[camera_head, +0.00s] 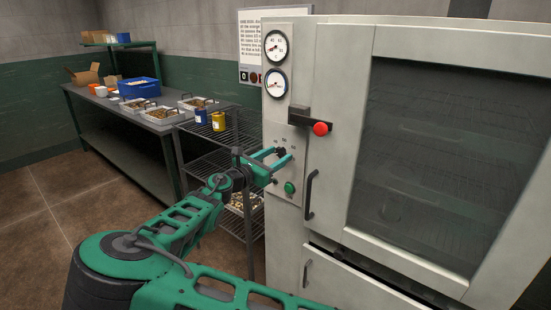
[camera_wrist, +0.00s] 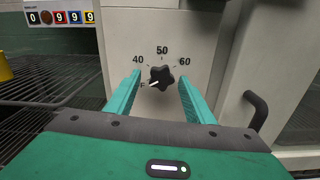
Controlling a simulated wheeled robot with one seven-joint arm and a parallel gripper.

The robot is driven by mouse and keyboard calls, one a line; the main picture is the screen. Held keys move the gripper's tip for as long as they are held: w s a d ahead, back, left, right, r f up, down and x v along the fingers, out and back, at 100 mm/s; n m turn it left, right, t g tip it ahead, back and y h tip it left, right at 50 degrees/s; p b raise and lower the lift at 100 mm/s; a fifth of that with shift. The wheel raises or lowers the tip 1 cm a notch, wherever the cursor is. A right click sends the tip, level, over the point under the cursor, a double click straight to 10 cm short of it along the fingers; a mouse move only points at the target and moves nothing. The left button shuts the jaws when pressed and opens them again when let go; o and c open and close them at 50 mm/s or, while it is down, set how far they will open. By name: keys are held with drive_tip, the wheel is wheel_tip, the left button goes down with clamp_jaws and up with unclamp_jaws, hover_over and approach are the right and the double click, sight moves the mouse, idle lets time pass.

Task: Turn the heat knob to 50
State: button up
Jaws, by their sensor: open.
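The heat knob (camera_wrist: 162,78) is a black lobed knob on the pale oven panel, with 40, 50 and 60 printed in an arc above it. Its white pointer points to the lower left, below the 40 mark and away from 50. My gripper (camera_wrist: 160,84) is open, with one teal finger on each side of the knob. Gaps show between the fingers and the knob; I cannot tell whether the tips reach its depth. In the head view, my gripper (camera_head: 275,160) is at the panel, and the dark knob (camera_head: 281,151) shows between its fingers.
A green button (camera_head: 290,188) is below the knob. A red-ended latch (camera_head: 320,128) and a black door handle (camera_head: 309,194) are to the right. A wire rack (camera_head: 235,135) with blue and yellow cans stands to the left. Two gauges (camera_head: 275,64) are above.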

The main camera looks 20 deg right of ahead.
drive_tip(key=c, duration=1)
drive_tip(key=shift+c, duration=0.2)
drive_tip(key=m, duration=0.5)
drive_tip(key=shift+w+a, duration=0.1)
drive_tip(key=m, duration=0.5)
drive_tip(key=shift+r, duration=0.1)
drive_tip(key=m, duration=0.7)
drive_tip(key=shift+m, duration=0.3)
drive_tip(key=m, duration=0.5)
drive_tip(key=shift+a+m, duration=0.1)
drive_tip(key=shift+m, duration=0.3)
